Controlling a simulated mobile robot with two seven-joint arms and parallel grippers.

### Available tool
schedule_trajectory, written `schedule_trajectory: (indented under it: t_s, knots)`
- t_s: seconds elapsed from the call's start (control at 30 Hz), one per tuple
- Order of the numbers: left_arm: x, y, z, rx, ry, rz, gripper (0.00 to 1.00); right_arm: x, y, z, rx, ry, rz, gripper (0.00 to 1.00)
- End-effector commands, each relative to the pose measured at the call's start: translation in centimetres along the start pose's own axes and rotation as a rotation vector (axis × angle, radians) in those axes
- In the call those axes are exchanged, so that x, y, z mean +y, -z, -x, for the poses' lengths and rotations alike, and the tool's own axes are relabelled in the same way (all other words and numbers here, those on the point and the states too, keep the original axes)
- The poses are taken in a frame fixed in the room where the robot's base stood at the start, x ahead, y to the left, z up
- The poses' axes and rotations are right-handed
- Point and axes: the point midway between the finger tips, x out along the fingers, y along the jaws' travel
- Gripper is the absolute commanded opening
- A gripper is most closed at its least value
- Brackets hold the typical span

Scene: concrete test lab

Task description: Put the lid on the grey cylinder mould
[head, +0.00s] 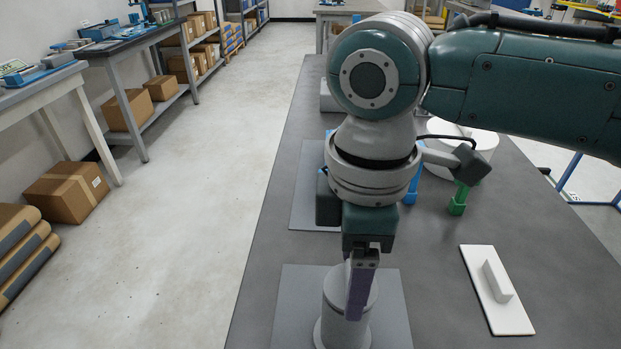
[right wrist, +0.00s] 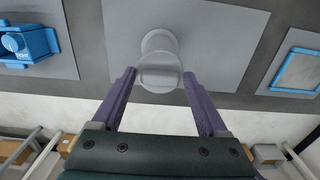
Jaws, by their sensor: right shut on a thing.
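The grey cylinder mould (head: 340,318) stands upright on a grey mat at the near part of the table, its wide foot showing at the bottom. My right gripper (head: 360,290) points down over it, with one purple finger in front of the mould. In the right wrist view, the fingers of the right gripper (right wrist: 160,80) close on the round grey lid (right wrist: 160,78) from both sides. The lid is over the mould (right wrist: 158,42). I cannot tell whether they touch. My left gripper is out of view.
A white plate with a raised block (head: 497,285) lies on the table to the right. A green item (head: 458,198) and white round containers (head: 475,145) are farther back. In the wrist view, a blue object (right wrist: 28,45) and a blue frame (right wrist: 296,70) rest on mats.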

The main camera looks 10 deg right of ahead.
Motion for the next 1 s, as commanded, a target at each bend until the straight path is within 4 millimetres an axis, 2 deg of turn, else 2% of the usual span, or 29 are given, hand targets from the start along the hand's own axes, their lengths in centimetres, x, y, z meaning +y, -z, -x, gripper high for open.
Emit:
schedule_trajectory:
  t_s: [1.0]
  knots:
    - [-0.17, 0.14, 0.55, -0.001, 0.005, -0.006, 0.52, 0.02, 0.05, -0.07, 0.001, -0.001, 0.000, 0.24]
